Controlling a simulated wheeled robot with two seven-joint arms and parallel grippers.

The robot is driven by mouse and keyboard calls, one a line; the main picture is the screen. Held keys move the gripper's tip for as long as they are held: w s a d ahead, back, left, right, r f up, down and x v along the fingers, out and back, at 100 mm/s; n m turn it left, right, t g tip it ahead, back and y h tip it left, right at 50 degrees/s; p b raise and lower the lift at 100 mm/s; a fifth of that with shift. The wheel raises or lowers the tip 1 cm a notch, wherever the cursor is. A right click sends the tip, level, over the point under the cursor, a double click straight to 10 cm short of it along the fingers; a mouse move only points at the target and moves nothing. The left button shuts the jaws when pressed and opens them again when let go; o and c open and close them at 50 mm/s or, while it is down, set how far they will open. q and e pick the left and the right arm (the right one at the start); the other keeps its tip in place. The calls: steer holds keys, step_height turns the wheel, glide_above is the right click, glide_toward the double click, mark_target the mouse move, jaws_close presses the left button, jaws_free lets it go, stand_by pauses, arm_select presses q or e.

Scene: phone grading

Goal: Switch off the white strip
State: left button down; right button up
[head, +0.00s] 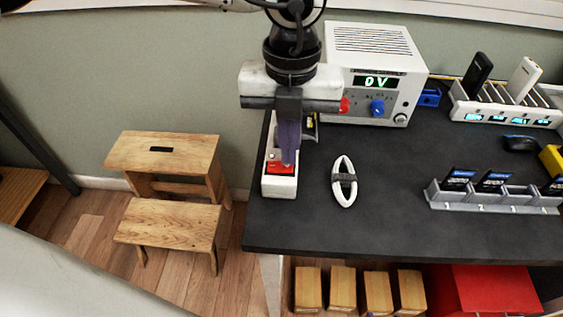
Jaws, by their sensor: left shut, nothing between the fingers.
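The white strip (280,187) lies along the left edge of the dark table, with its near end towards me. A red switch (283,169) shows on that near end. My left gripper (288,161) points down over the strip with its fingers shut and empty. Its fingertips are at or just above the red switch; I cannot tell whether they touch it. The gripper and arm hide much of the strip's far part. My right gripper is not in view.
A white power supply (375,60) reading 0V stands behind the gripper. A white oval cable bundle (344,181) lies just right of the strip. A grey rack (490,200) and a white charging dock (508,108) stand at the right. The table's front middle is clear.

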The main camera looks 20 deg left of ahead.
arm_select(q)
steer(key=shift+f+b, duration=0.75)
steer(key=shift+b, duration=0.05)
step_height(320, 180, up, 7)
steer(key=p, duration=0.3)
steer(key=shift+r+p, duration=0.15)
steer(key=shift+p, duration=0.15)
stand_by(0.4)
